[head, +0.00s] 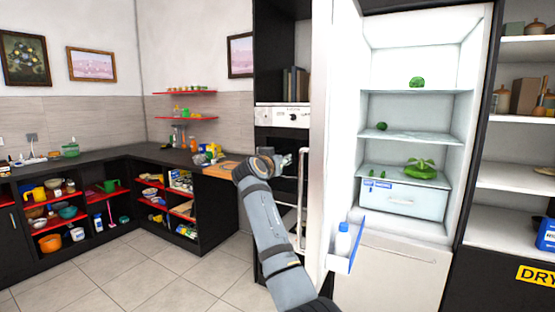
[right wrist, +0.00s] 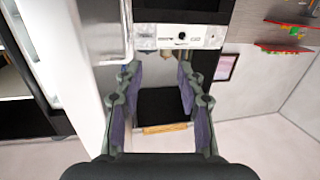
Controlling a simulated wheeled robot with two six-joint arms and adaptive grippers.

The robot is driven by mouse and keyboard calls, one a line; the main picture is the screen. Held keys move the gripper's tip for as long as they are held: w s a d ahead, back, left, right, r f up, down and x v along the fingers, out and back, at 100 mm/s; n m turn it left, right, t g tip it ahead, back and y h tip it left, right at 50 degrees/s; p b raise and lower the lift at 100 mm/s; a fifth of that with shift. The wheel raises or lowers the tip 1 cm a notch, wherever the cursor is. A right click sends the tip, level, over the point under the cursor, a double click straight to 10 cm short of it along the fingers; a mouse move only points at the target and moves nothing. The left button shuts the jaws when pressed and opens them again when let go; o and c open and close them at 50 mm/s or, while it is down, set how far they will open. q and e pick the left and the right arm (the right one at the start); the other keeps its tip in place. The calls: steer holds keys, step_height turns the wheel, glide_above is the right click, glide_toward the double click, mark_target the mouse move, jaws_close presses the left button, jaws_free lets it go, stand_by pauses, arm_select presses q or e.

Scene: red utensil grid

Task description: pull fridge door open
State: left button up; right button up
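The fridge door (head: 321,130) stands swung open. I see it nearly edge-on, with a door bin (head: 344,262) holding a white-blue bottle (head: 343,240) on its inner side. A long vertical metal handle (head: 302,195) shows on its outer side. The open fridge interior (head: 415,60) shows shelves with green vegetables and a drawer. My right gripper (head: 290,160) is at the outer side of the door, partly hidden in the head view. In the right wrist view, my right gripper (right wrist: 160,75) has its fingers spread, with nothing between them. The white door (right wrist: 85,70) is to its left there. My left gripper is out of view.
An oven (head: 283,117) in a tall black cabinet stands left of the door. A dark counter (head: 100,152) with open red shelves runs along the left. Open shelving (head: 515,180) stands right of the fridge. The tiled floor (head: 130,270) at left is clear.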

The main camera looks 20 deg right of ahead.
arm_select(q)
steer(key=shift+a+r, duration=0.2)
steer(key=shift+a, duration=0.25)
arm_select(e)
steer(key=shift+a, duration=0.3)
steer(key=shift+s, duration=0.1)
